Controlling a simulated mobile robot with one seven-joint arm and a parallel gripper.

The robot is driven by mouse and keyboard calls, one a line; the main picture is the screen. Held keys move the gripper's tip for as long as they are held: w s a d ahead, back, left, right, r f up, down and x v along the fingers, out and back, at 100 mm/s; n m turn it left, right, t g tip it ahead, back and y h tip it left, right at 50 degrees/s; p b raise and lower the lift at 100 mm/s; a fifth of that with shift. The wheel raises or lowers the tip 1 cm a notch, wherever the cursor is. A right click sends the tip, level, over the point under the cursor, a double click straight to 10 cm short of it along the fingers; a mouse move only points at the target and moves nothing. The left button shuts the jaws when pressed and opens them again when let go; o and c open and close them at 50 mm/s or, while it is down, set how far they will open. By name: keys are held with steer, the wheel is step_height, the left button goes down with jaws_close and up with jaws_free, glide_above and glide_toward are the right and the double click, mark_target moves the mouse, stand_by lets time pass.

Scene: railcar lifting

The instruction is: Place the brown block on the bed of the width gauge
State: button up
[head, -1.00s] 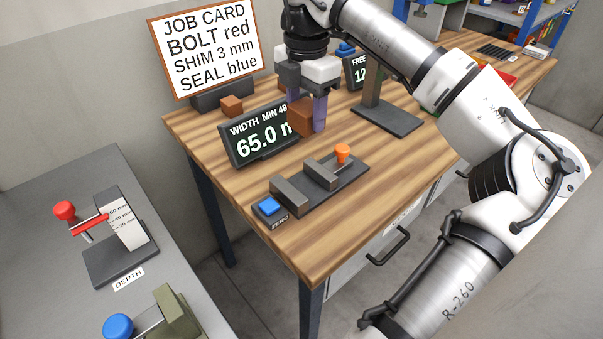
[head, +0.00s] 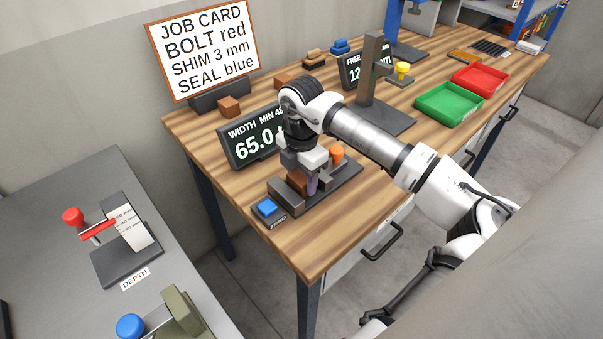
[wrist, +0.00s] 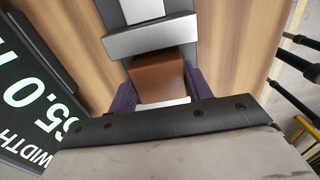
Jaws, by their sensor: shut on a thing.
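The brown block (head: 297,180) is between the fingers of my gripper (head: 304,187), which is shut on it, low over the width gauge. In the wrist view the brown block (wrist: 160,77) sits between the two purple fingers, beside a grey jaw (wrist: 150,37). The width gauge (head: 345,178) is a dark base with grey jaws, an orange knob (head: 337,152) and a blue button (head: 267,207). Its display (head: 250,137) reads 65.0, partly hidden by my arm. I cannot tell whether the block touches the bed.
Two other brown blocks (head: 229,105) lie behind the display. A dark stand (head: 372,85) rises right of my arm. Green (head: 450,103) and red (head: 480,79) trays are at the right. The table's front left corner is clear.

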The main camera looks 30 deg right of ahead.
mark_target(302, 176)
steer(key=shift+f+b, duration=0.2)
steer(key=shift+b, duration=0.1)
steer(key=o, duration=1.1)
steer(key=shift+r, duration=0.1)
steer(key=shift+r, duration=0.1)
step_height(302, 176, up, 12)
steer(key=b, duration=0.3)
